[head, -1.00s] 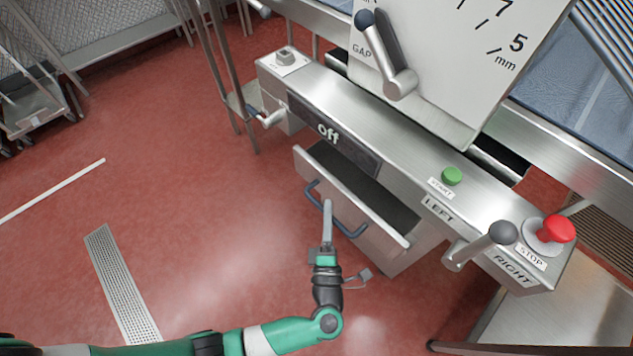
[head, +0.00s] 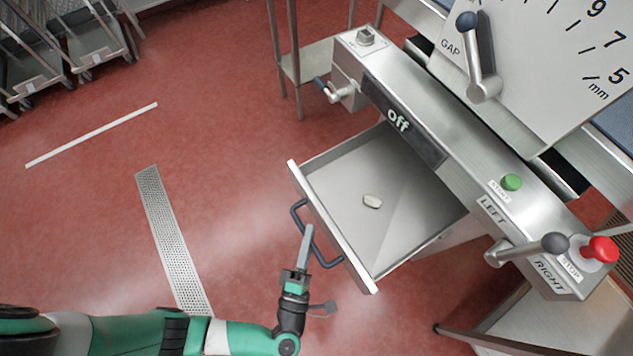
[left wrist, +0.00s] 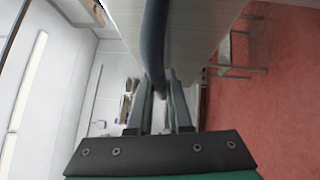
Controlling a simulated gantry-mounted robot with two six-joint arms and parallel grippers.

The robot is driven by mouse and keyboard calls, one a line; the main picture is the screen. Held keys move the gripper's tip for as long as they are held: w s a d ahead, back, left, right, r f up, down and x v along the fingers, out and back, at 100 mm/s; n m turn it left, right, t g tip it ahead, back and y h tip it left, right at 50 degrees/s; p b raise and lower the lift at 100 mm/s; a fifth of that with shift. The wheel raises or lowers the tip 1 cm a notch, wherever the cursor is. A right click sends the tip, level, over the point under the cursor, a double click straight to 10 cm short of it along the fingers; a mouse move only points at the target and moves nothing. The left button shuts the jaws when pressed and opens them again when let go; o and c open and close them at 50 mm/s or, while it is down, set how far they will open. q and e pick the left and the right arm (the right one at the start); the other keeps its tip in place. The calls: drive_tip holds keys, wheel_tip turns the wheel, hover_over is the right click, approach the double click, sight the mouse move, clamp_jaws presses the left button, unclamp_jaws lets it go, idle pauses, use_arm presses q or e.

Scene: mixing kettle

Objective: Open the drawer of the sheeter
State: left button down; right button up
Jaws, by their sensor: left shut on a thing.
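The sheeter's metal drawer (head: 330,232) stands well out from the machine body in the head view, and its grey interior shows. The dark blue handle (head: 299,217) is on the drawer's front. My left gripper (head: 306,234) is at the handle, shut on its bar. In the left wrist view the dark handle bar (left wrist: 154,45) runs down between the two fingers (left wrist: 160,90). My right gripper is not in view.
Above the drawer is the sheeter's panel with an "off" display (head: 398,121), a green start button (head: 512,182), a red stop button (head: 600,249) and a lever (head: 525,247). Wheeled racks (head: 70,40) stand far left. The red floor left of the drawer is clear.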

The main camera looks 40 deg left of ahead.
use_arm(q)
drive_tip(key=shift+s, duration=0.15)
drive_tip(key=c, duration=0.8)
unclamp_jaws()
drive_tip(key=shift+c, duration=0.2)
drive_tip(key=v, duration=1.1)
drive_tip(key=shift+s, duration=0.25)
drive_tip(key=shift+d, duration=0.15)
